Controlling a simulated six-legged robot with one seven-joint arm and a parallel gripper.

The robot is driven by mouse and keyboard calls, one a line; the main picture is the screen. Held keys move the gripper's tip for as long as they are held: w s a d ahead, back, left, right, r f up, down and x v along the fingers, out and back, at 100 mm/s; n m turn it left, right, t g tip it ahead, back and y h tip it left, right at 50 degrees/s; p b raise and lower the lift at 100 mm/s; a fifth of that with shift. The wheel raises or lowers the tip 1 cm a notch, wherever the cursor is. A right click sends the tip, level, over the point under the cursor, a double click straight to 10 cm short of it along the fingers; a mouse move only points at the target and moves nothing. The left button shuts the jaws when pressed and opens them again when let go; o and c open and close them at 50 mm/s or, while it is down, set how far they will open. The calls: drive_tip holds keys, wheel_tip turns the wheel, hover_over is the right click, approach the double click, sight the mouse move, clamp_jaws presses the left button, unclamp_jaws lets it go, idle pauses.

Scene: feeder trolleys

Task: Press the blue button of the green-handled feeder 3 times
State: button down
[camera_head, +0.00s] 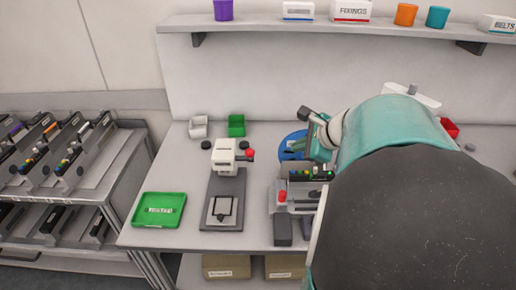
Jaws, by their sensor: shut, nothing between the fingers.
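A dark feeder (311,175) sits in a grey fixture on the bench, with small coloured spots including green along its top. It may be the green-handled feeder; its handle is not clear, and I cannot make out a blue button on it. My gripper (304,128) is shut and empty, above and behind this feeder, in front of a blue round dish. My teal and dark arm hides the bench to the right of the feeder.
A red knob (282,196) stands at the fixture's left. A white press with a red knob (226,157) and a green tray (159,209) are further left. A trolley (120,165) holds several feeders with coloured buttons. A shelf (270,24) runs above.

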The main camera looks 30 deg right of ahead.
sight(296, 175)
drive_tip(key=shift+f, duration=2.9)
drive_tip(key=shift+f, duration=0.1)
drive_tip(key=shift+f, duration=0.35)
drive_tip(key=shift+f, duration=0.25)
idle(0.3)
drive_tip(key=shift+r, duration=0.7)
drive_tip(key=shift+r, duration=2.5)
idle(0.6)
